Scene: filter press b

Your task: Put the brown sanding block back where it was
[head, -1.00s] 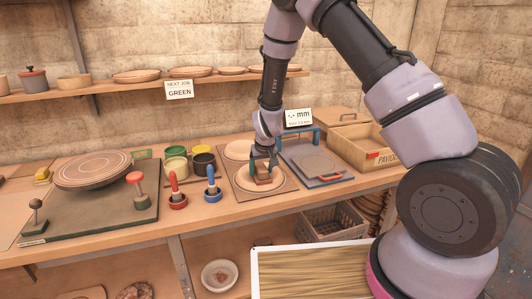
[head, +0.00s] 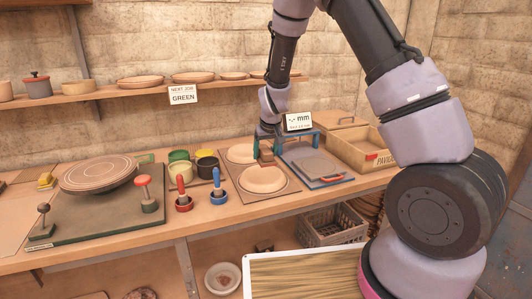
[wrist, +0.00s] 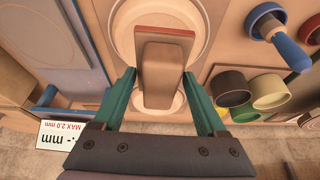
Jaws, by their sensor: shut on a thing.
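My gripper (wrist: 162,100) has teal fingers on both sides of the brown sanding block (wrist: 163,65) and is shut on it. The block has a broad brown end and a paler lower part in the wrist view. In the head view the block (head: 266,157) hangs under my gripper (head: 267,146), over the right side of the board (head: 236,190) with two round recesses or discs. The front pale disc (head: 263,180) shows bare, and the back disc (head: 241,153) is left of the block. The exact gap beneath the block cannot be told.
A blue-framed gauge (head: 316,165) with a mm sign (head: 298,121) stands just right of the block. A wooden crate (head: 362,150) is further right. Red (head: 183,195) and blue (head: 218,190) handled tools and several cups stand left of the board.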

